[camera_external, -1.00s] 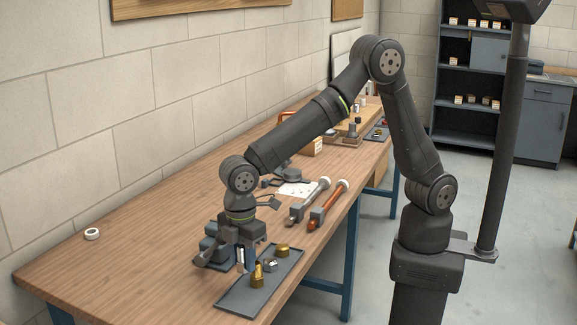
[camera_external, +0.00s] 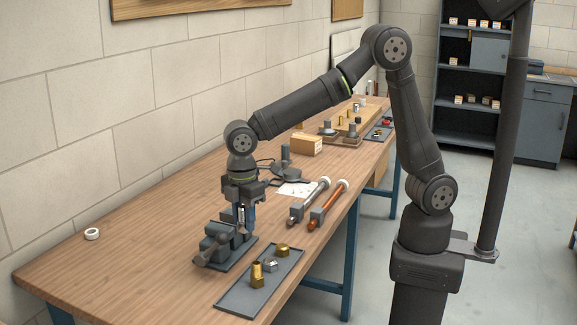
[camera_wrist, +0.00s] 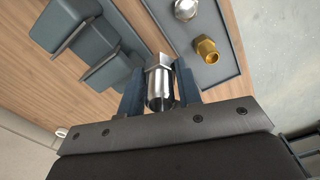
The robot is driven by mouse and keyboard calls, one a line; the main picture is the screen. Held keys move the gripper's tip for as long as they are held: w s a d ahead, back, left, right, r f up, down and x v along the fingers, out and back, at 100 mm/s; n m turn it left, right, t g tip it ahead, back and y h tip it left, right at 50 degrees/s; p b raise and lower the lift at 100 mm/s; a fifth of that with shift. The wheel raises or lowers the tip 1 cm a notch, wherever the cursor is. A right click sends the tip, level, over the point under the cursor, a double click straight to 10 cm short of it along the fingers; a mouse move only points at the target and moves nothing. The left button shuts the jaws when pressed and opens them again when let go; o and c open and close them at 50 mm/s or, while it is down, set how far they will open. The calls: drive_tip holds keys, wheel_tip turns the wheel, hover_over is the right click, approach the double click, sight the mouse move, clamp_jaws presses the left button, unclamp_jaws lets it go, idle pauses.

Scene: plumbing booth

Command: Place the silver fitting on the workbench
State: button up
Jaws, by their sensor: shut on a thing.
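My gripper (camera_external: 245,222) is shut on a silver fitting (camera_wrist: 159,84), a shiny cylinder with a hexagonal end seen between the dark fingers in the wrist view. In the external view the fitting is mostly hidden by the fingers and shows as a small bright strip. The gripper points down over the back end of a grey vise (camera_external: 214,246), which also shows in the wrist view (camera_wrist: 98,50). The vise stands on the wooden workbench (camera_external: 150,225). I cannot tell whether the fitting touches the vise.
A dark tray (camera_external: 240,301) at the front holds brass fittings (camera_external: 257,275) and a silver nut (camera_external: 270,265). A white ring (camera_external: 92,234) lies at the left. Bench space between ring and vise is clear.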

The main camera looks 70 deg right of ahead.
drive_tip(key=w+d+m, duration=0.1)
drive_tip(key=w+d, duration=0.1)
drive_tip(key=d, duration=0.1)
drive_tip(key=w+d+m, duration=0.1)
drive_tip(key=w+d, duration=0.2)
drive_tip(key=d, duration=0.1)
drive_tip(key=w+d+m, duration=0.1)
drive_tip(key=w+d, duration=0.2)
drive_tip(key=d, duration=0.1)
drive_tip(key=shift+w+d+m, duration=0.2)
drive_tip(key=shift+w+m, duration=0.05)
drive_tip(key=shift+m, duration=0.05)
drive_tip(key=w+d+m, duration=0.2)
drive_tip(key=d+m, duration=0.3)
drive_tip(key=d, duration=1.6)
drive_tip(key=w+d+m, duration=0.2)
drive_tip(key=d+m, duration=0.4)
drive_tip(key=d, duration=1.6)
drive_tip(key=s+d+m, duration=0.4)
drive_tip(key=s+d, duration=0.7)
drive_tip(key=d, duration=0.4)
drive_tip(key=s+d+m, duration=0.5)
drive_tip(key=s+d, duration=0.6)
drive_tip(key=d, duration=0.5)
hover_over(339, 160)
drive_tip(key=f, duration=0.7)
drive_tip(key=shift+d, duration=0.25)
drive_tip(key=shift+w+f, duration=0.15)
drive_tip(key=shift+f, duration=1.9)
